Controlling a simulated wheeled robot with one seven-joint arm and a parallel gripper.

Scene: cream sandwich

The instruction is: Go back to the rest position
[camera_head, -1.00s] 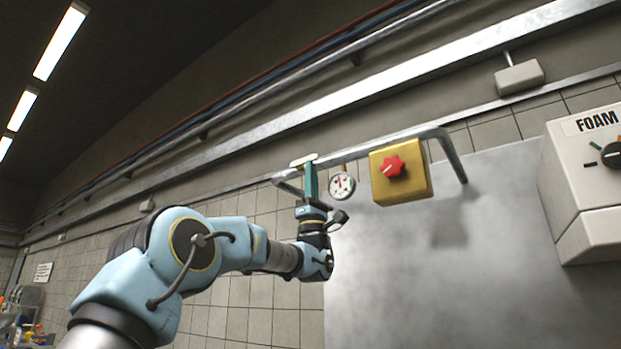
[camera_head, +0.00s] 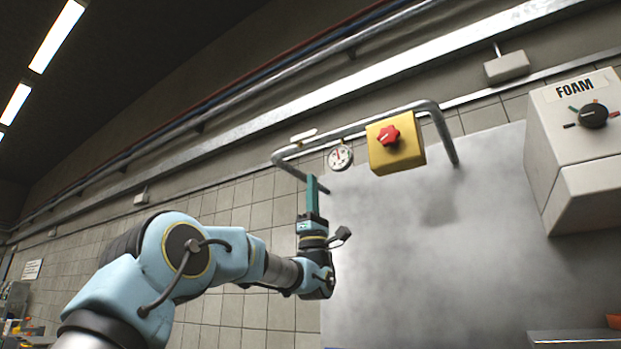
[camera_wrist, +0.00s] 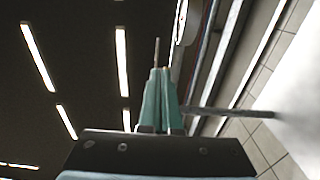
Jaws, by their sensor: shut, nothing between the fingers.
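My gripper (camera_head: 312,179) points upward in the head view, with its green fingers together and nothing between them. It is just below the left part of a grey pipe frame (camera_head: 354,127) on the wall. In the head view a small gap seems to lie between the fingertips and the white handle (camera_head: 303,136) on the pipe. In the wrist view the green fingers (camera_wrist: 160,74) are side by side and point up towards the ceiling lamps.
A round gauge (camera_head: 340,158) and a yellow box (camera_head: 395,144) with a red knob (camera_head: 388,135) hang on the pipe. A FOAM dispenser (camera_head: 577,150) is at right. A smooth metal wall panel (camera_head: 400,250) lies behind. Open room is to the left.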

